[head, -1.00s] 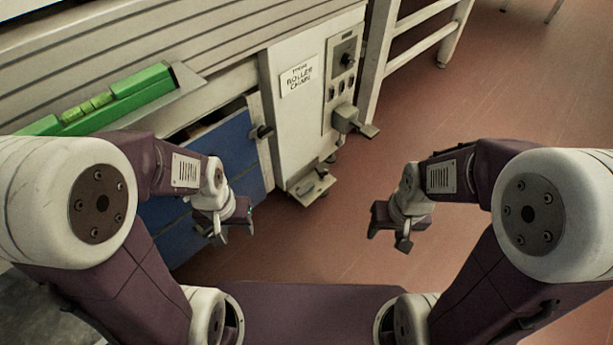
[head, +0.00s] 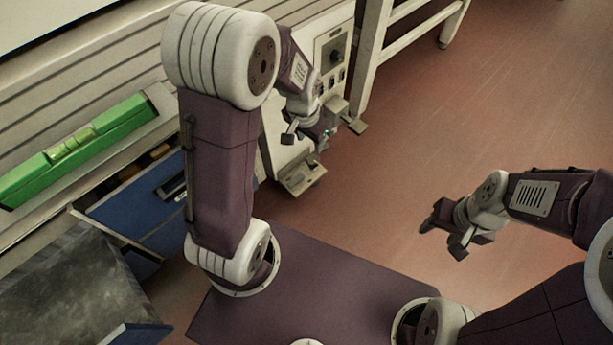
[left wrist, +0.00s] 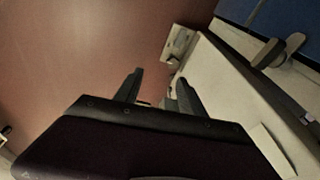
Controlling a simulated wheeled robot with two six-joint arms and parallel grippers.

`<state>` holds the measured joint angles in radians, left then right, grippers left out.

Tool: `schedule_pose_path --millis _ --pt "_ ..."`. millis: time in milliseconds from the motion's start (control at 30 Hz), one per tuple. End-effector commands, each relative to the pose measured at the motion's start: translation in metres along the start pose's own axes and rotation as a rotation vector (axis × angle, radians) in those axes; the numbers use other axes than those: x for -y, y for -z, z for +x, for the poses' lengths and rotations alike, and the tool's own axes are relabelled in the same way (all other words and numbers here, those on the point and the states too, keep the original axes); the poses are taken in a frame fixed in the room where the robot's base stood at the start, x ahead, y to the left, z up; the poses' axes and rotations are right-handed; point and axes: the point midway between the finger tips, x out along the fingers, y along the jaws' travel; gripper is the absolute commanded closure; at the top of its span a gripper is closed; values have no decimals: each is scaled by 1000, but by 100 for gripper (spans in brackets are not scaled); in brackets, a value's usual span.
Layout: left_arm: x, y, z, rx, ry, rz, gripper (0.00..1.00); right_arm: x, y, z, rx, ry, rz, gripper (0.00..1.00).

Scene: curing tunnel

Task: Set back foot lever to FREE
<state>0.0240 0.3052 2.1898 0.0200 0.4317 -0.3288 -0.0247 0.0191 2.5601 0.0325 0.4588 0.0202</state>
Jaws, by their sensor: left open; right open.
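Two pedal-like foot levers show low on the pale roller chain cabinet. The back one (head: 356,126) sticks out at the cabinet's far end, below the control panel. The front one (head: 303,178) is a pale plate near the floor; it also shows beyond the fingers in the left wrist view (left wrist: 178,44). I cannot read any FREE marking. My left gripper (head: 307,138) is open and empty, in front of the cabinet between the two levers in the picture; its fingers also show in the left wrist view (left wrist: 157,92). My right gripper (head: 442,237) is open and empty over the floor.
A control panel (head: 333,58) with knobs is on the cabinet. Blue drawers (head: 135,205) and a green level-like bar (head: 75,150) lie to the left. A pale frame leg (head: 372,45) stands behind the levers. The red floor (head: 480,130) on the right is clear.

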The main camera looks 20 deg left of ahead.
Motion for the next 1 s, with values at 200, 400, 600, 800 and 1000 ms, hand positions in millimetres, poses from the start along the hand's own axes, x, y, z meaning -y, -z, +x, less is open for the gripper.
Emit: schedule_pose_path --millis 200,400,600,800,1000 --pt "32 34 57 8 11 85 53 0 -1 9 0 0 0 48" --pt "68 40 148 57 4 137 53 0 -2 21 0 0 0 48" --pt "89 -12 262 163 -45 124 53 -1 -3 33 0 0 0 48" --pt "89 -38 293 203 -68 106 53 -1 -4 34 0 0 0 48" --pt "88 -39 300 204 -69 105 53 -1 -4 39 0 0 0 48"
